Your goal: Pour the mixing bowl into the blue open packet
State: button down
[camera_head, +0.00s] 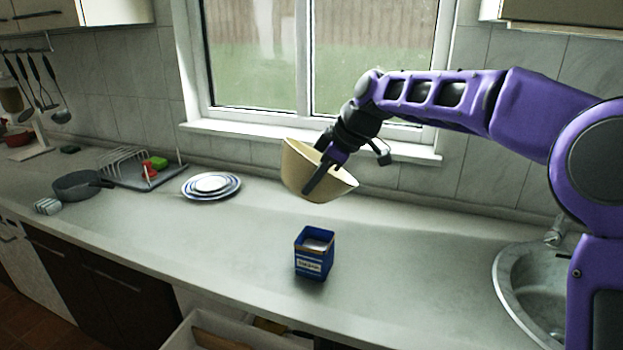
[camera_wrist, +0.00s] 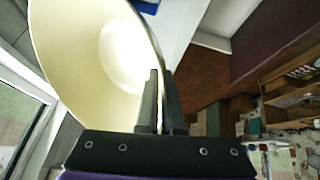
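The cream mixing bowl (camera_head: 298,168) is held in the air above the worktop, tilted. My gripper (camera_head: 318,176) is shut on its rim, with one finger on the outer side. In the wrist view my gripper (camera_wrist: 160,105) pinches the wall of the bowl (camera_wrist: 75,45), whose pale inside shows no clear contents. A blue bit at the top edge of the wrist view may be the packet.
A stack of plates (camera_head: 211,186) lies left of the packet. A dish rack (camera_head: 140,165) and a dark pan (camera_head: 80,185) stand further left. The sink (camera_head: 535,285) is at right. An open drawer (camera_head: 235,332) juts out in front. Worktop around the packet is clear.

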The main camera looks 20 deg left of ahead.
aim_at(309, 168)
jog(key=shift+s+a+r+t+h+b, duration=0.1)
jog(key=shift+r+t+h+b, duration=0.05)
jog(key=shift+r+t+h, duration=0.3)
jog(key=shift+s+a+r+t+h+b, duration=0.15)
jog(key=shift+r+t+h, duration=0.15)
jog(key=shift+r, duration=0.25)
jog(key=shift+w+d+r+n+t+h, duration=0.2)
jog(key=shift+r+n+t+h, duration=0.1)
jog(key=shift+h, duration=0.25)
jog(key=shift+s+a+r+n+t+h, duration=0.1)
jog(key=shift+r+n+t+h, duration=0.05)
jog(key=shift+r+t+h, duration=0.35)
jog(key=shift+a+r+n+t+h, duration=0.1)
jog(key=shift+r+n+t+h, duration=0.05)
jog(key=shift+r+t+h, duration=0.3)
jog(key=shift+d+r+t+h, duration=0.2)
jog(key=shift+r+t+h, duration=0.35)
jog(key=shift+h, duration=0.2)
